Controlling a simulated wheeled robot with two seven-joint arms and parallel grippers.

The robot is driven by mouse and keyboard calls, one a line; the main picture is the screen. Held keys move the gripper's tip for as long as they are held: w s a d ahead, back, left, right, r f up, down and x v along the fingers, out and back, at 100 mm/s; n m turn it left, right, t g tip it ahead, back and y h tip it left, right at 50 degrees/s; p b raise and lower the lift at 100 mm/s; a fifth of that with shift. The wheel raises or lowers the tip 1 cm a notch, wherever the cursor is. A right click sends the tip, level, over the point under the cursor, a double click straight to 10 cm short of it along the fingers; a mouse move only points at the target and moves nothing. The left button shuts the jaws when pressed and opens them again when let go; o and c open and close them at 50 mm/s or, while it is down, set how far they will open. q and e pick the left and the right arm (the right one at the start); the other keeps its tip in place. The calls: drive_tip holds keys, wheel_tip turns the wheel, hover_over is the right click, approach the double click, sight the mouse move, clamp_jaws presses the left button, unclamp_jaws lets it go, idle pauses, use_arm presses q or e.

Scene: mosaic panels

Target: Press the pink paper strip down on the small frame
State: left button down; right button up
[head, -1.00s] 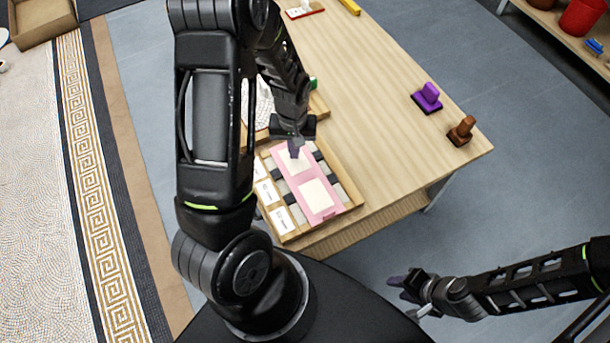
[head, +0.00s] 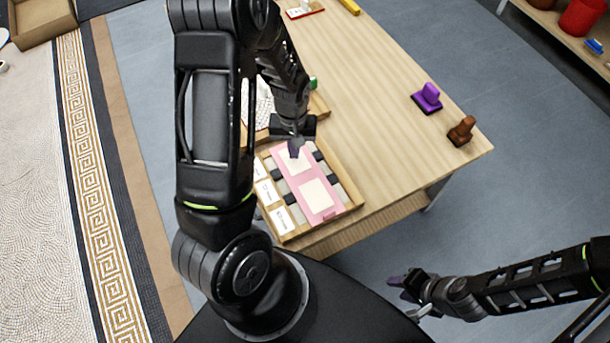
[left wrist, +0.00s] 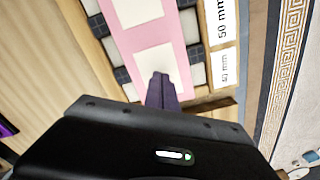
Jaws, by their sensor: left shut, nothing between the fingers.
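The pink paper strip (head: 307,179), with two cream squares on it, lies over grey and dark tiles in the small wooden frame (head: 349,193) at the near end of the table. My left gripper (head: 295,152) is shut and empty, with its fingertips at the far end of the strip. In the left wrist view the shut fingertips (left wrist: 161,82) overlap a cream square of the pink strip (left wrist: 120,42); whether they touch it I cannot tell. My right gripper (head: 408,284) is off the table at the lower right, and its jaw opening is unclear.
A purple handled block (head: 428,97) and a brown one (head: 462,130) stand on the right part of the wooden table (head: 385,90). Another wooden tray (head: 319,103) lies behind the frame, partly hidden by my left arm. The table's middle is clear.

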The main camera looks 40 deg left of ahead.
use_arm(q)
drive_tip(key=shift+f+b, duration=0.7)
drive_tip(key=shift+f, duration=0.15)
idle(0.3)
drive_tip(key=shift+r, duration=0.15)
wheel_tip(320, 180, up, 8)
drive_tip(key=p, duration=0.7)
idle(0.4)
idle(0.5)
